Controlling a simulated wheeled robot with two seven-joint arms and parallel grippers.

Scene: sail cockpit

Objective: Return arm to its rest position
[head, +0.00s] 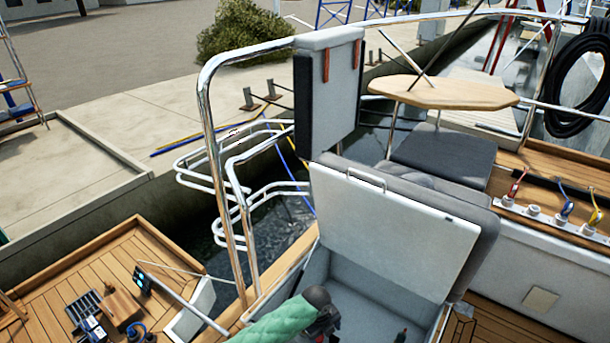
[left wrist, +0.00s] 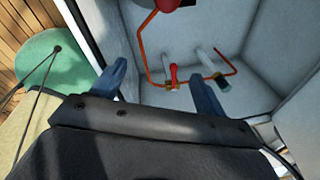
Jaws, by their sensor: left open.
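My left arm, in a green quilted sleeve, comes in from the bottom of the head view. It reaches into an open white locker (head: 318,268), and its gripper (head: 326,328) is partly cut off by the lower edge. In the left wrist view my left gripper (left wrist: 160,88) is open, with its two blue fingers apart and nothing between them. Beyond the fingers, on the locker's inner wall, is an orange pipe (left wrist: 149,62) with a red-handled valve (left wrist: 173,76) and a second fitting (left wrist: 221,82). My right gripper is out of view.
The locker's raised lid (head: 390,230) stands close behind my left arm. A chrome rail (head: 207,120) rises left of it. A wooden table (head: 445,92) and a rope clutch bank (head: 550,215) are to the right. A green round item (left wrist: 50,65) lies outside the locker.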

